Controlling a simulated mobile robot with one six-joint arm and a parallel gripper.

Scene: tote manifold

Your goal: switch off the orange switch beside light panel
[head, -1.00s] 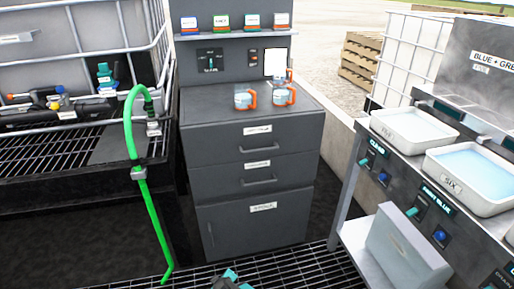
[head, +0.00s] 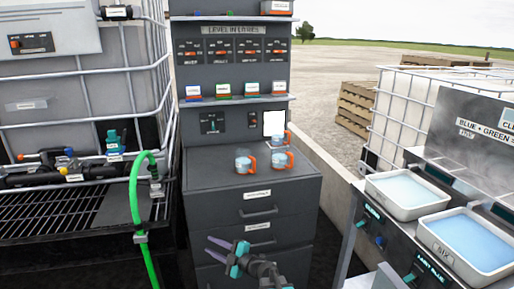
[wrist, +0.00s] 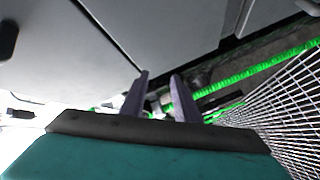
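The light panel (head: 274,123) is a bright white square on the grey cabinet's back wall, below a shelf. Just left of it is a small dark plate with the orange switch (head: 253,119); the switch is too small for me to tell its position. My gripper (head: 212,248) is in front of the cabinet drawers, well below the switch, with its purple fingers pointing left. In the wrist view the fingers (wrist: 160,88) stand apart with nothing between them. The switch is not in the wrist view.
A green hose (head: 135,200) rises at left. White trays (head: 405,194) stand at right.

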